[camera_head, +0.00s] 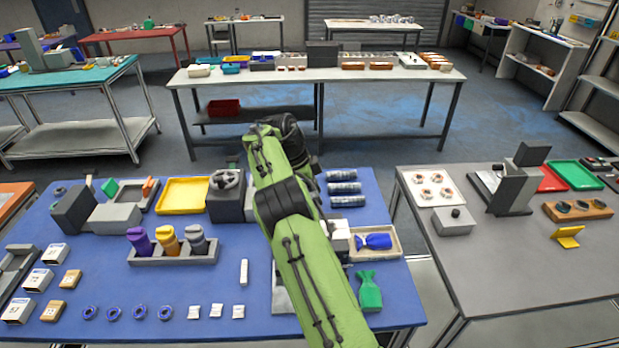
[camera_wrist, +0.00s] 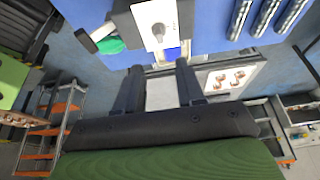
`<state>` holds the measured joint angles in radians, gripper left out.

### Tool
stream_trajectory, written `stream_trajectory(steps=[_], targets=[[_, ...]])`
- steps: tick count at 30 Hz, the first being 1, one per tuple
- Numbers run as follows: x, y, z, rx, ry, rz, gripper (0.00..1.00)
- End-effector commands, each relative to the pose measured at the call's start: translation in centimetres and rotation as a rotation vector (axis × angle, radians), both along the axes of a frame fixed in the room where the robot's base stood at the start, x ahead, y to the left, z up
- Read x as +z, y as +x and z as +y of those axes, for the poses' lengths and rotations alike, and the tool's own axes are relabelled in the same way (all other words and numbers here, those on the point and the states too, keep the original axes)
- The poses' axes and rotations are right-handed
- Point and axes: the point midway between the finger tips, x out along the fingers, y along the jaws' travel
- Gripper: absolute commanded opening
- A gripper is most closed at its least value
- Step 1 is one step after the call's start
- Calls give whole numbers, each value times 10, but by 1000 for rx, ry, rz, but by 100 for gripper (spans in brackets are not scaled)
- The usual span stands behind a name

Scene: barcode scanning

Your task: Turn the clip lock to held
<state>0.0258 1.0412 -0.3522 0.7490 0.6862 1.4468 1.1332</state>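In the wrist view a pale plate with a small dark round spot (camera_wrist: 157,30) sits on a grey block at the top centre. It may be the clip lock, but I cannot tell its setting. My gripper (camera_wrist: 160,66) is open, its two dark fingers spread apart with nothing held between them. The fingertips point toward the pale plate and appear just short of it; contact cannot be judged. In the head view my green arm covers the gripper. A white block (camera_head: 337,236) shows partly beside the arm there.
A grey table (camera_head: 510,269) stands to the right across a gap.

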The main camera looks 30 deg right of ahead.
Motion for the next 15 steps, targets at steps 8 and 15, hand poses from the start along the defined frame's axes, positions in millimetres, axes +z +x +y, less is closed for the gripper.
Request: stream_trajectory(steps=[8, 15], targets=[[41, 7, 14, 0, 0, 1, 38], [40, 7, 14, -1, 1, 2, 38]])
